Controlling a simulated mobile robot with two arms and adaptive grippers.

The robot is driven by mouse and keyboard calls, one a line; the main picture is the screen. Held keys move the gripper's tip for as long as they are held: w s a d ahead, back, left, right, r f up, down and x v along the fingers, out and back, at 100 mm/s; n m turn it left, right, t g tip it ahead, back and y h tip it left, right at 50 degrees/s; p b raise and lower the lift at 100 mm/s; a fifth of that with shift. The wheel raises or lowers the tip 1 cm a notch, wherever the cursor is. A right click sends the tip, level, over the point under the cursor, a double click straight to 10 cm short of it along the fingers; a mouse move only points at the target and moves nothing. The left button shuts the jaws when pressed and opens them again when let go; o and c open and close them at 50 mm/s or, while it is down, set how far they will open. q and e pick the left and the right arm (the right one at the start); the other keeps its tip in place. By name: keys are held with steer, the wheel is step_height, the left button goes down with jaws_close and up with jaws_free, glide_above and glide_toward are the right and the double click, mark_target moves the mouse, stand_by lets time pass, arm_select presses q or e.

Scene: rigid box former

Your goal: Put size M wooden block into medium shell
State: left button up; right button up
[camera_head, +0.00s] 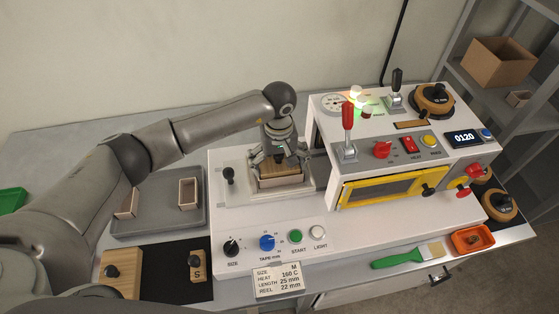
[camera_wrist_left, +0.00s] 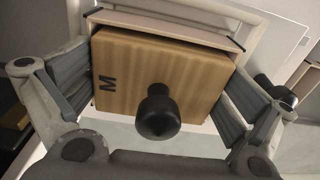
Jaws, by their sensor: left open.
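The size M wooden block (camera_head: 263,168) has an M and a black knob in the left wrist view (camera_wrist_left: 125,70). It sits at the medium shell (camera_head: 281,182), whose pale rim shows past the block's far edge in the left wrist view (camera_wrist_left: 165,27). The block looks roughly lined up with the shell; how deep it sits I cannot tell. My left gripper (camera_head: 279,158) is over the block with its fingers open, one on each side, also in the left wrist view (camera_wrist_left: 160,72). The knob is free between them. My right gripper is not seen.
The shell stands on the white machine's left bed (camera_head: 225,190), beside the machine housing (camera_head: 325,130). A grey tray (camera_head: 160,222) at left holds two other shells. Other blocks, including one marked S (camera_head: 197,268), lie on a black mat. A brush (camera_head: 400,258) lies at the front.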

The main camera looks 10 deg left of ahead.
arm_select(q)
steer(key=shift+r+b, duration=0.7)
steer(key=shift+b, duration=0.25)
step_height(320, 180, up, 9)
steer(key=b, duration=0.2)
steer(key=shift+r+b, duration=0.1)
steer(key=shift+b, duration=0.3)
steer(key=shift+r, duration=0.8)
